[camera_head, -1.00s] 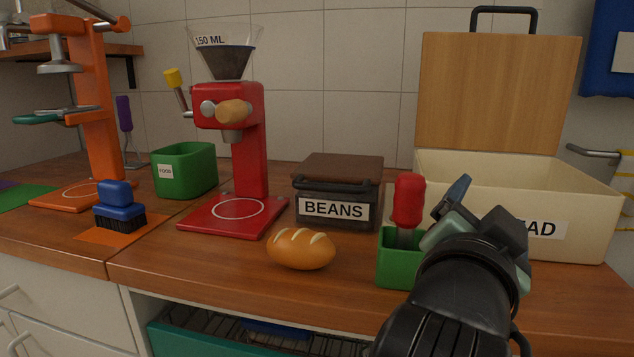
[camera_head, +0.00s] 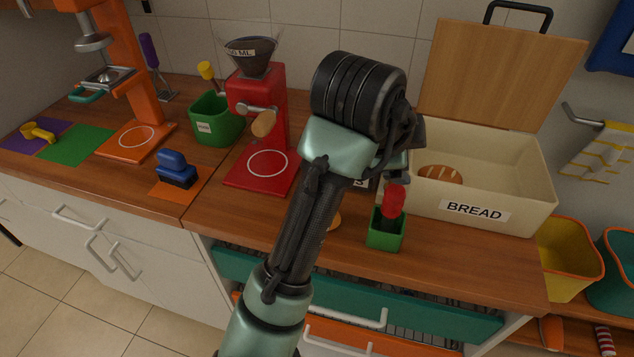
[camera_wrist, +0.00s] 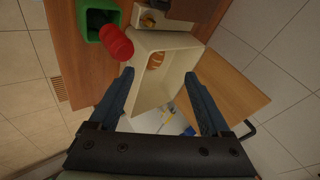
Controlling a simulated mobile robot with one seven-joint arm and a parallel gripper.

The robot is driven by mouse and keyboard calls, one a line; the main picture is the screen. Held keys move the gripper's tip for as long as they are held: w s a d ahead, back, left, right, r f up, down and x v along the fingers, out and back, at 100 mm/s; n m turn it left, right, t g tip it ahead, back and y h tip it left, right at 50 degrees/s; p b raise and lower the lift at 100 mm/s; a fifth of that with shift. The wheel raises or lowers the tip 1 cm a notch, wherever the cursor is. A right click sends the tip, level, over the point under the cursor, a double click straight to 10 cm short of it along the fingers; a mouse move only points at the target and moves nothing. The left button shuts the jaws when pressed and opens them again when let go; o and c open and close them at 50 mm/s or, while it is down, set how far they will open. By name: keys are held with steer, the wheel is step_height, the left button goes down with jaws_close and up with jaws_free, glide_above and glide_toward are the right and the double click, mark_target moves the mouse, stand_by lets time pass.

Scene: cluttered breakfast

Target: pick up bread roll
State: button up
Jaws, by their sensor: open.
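One bread roll (camera_head: 440,174), golden brown with pale slashes, lies inside the cream bread box (camera_head: 535,207), whose wooden lid stands open. It also shows in the wrist view (camera_wrist: 156,60), inside the box. A second bread roll (camera_head: 335,221) lies on the counter, mostly hidden behind my arm in the head view. My gripper (camera_wrist: 158,76) is open and empty, its two fingers pointing toward the bread box, with the roll in the box showing between and beyond the fingertips. In the head view my arm largely hides the gripper.
A green holder (camera_head: 385,235) with a red-handled tool (camera_head: 393,200) stands left of the box, near the counter edge. A red grinder (camera_head: 262,172), a green food bin (camera_head: 217,124) and a blue brush (camera_head: 175,170) stand further left. The beans jar is mostly hidden behind my arm.

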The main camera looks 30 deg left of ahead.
steer(key=s+a+f+m+g, duration=0.3)
steer(key=s+a+m+g, duration=0.15)
steer(key=s+a, duration=0.5)
steer(key=shift+g+y, duration=0.35)
steer(key=shift+y, duration=0.05)
steer(key=x, duration=0.3)
steer(key=a+x, duration=0.1)
steer(key=x, duration=0.1)
steer(key=w+x, duration=0.1)
steer(key=x, duration=0.2)
steer(key=shift+w+a+f, duration=0.1)
steer(key=shift+a+f, duration=0.05)
steer(key=shift+a, duration=0.25)
steer(key=shift+x, duration=2.6)
steer(key=shift+a, duration=0.1)
steer(key=c, duration=1.1)
